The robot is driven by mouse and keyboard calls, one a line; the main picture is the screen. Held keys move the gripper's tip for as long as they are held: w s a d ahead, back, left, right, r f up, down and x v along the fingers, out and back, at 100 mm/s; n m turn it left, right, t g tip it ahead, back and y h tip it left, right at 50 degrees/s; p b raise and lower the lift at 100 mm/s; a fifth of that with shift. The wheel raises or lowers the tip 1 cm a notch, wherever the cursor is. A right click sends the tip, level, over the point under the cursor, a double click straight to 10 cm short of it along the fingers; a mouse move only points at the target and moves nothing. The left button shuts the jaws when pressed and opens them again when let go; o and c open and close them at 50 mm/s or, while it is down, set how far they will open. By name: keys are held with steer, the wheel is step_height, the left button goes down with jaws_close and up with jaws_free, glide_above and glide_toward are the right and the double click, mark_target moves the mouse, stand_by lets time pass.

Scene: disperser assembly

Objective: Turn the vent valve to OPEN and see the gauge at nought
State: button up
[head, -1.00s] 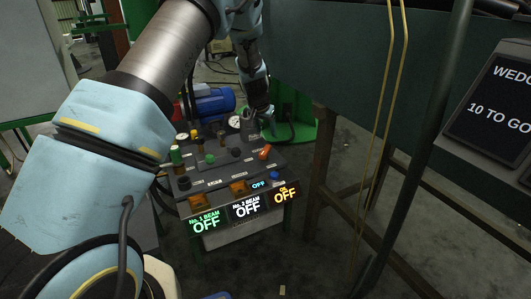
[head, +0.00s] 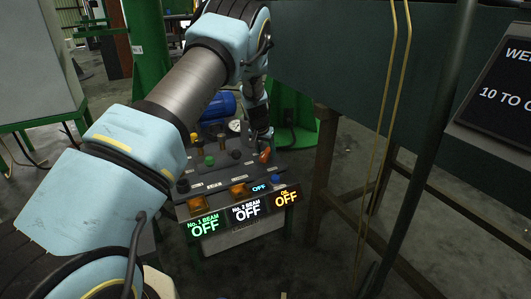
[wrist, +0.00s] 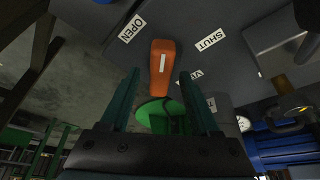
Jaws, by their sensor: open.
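The vent valve's orange handle (wrist: 162,68) has a white line on it and sits on the dark panel. The OPEN label (wrist: 132,28) is to its upper left and the SHUT label (wrist: 211,39) to its upper right. The handle lies between the two, so I cannot tell its setting. My gripper (wrist: 159,75) is open, one finger on either side of the handle's near end, with gaps showing. In the head view the orange handle (head: 265,155) is just below my gripper (head: 262,138). The gauge (wrist: 243,124) is a small white dial; its needle is too small to read.
The console front has lit displays (head: 246,210) reading OFF, with knobs and orange switches above. A blue motor (head: 220,103) and green column stand behind it. A dark steel frame with a brown leg (head: 322,160) stands close on the right.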

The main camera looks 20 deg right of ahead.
jaws_close()
stand_by(0.6)
